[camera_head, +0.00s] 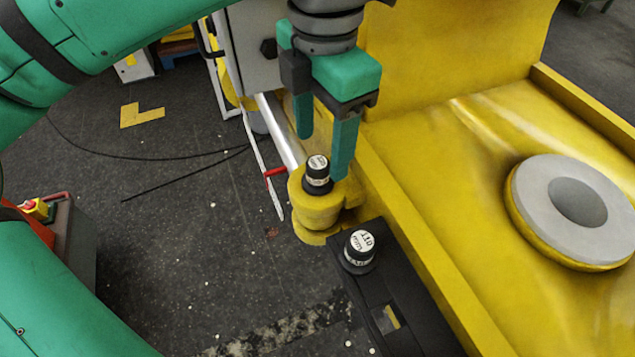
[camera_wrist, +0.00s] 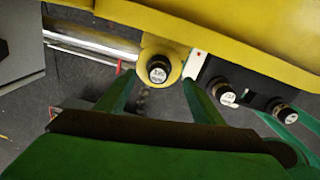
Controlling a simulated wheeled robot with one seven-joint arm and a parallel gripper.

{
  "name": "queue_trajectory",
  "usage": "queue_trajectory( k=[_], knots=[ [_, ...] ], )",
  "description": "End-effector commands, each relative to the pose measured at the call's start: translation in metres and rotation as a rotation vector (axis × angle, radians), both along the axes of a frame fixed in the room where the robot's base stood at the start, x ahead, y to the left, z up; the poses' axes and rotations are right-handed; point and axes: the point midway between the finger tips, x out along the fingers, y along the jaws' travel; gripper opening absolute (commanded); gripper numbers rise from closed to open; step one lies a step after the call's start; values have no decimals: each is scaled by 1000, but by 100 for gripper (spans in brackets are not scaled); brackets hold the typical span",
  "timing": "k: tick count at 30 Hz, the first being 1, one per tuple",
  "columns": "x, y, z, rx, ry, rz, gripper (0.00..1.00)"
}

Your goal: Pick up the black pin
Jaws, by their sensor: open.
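A black pin (camera_head: 318,175) with a pale labelled top stands upright in a yellow round lug (camera_head: 318,208) beside the yellow boom. A similar pin (camera_head: 360,250) stands in the black holder (camera_head: 412,318). The wrist view shows the lug pin (camera_wrist: 158,70) and two pins on the holder, the nearer (camera_wrist: 223,92) and the farther (camera_wrist: 283,110). My gripper (camera_head: 323,156) is open and empty, fingers pointing down over the lug. In the wrist view, the lug pin appears between the fingertips (camera_wrist: 158,80); contact is not visible.
The yellow boom wall (camera_head: 400,210) runs close along the right of the lug and holder. A grey disc with a round centre (camera_head: 577,205) lies on the yellow surface. A silver rod (camera_head: 280,130) leads to the lug. Dark floor (camera_head: 190,240) lies open at left.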

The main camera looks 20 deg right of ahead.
Motion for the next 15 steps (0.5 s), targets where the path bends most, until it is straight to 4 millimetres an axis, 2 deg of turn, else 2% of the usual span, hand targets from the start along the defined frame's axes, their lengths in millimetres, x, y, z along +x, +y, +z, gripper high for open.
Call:
queue_trajectory(
  k=[8,15],
  knots=[
    [0,1,-15,1,1,-2,61],
    [2,3,-47,0,3,-5,61]
  ],
)
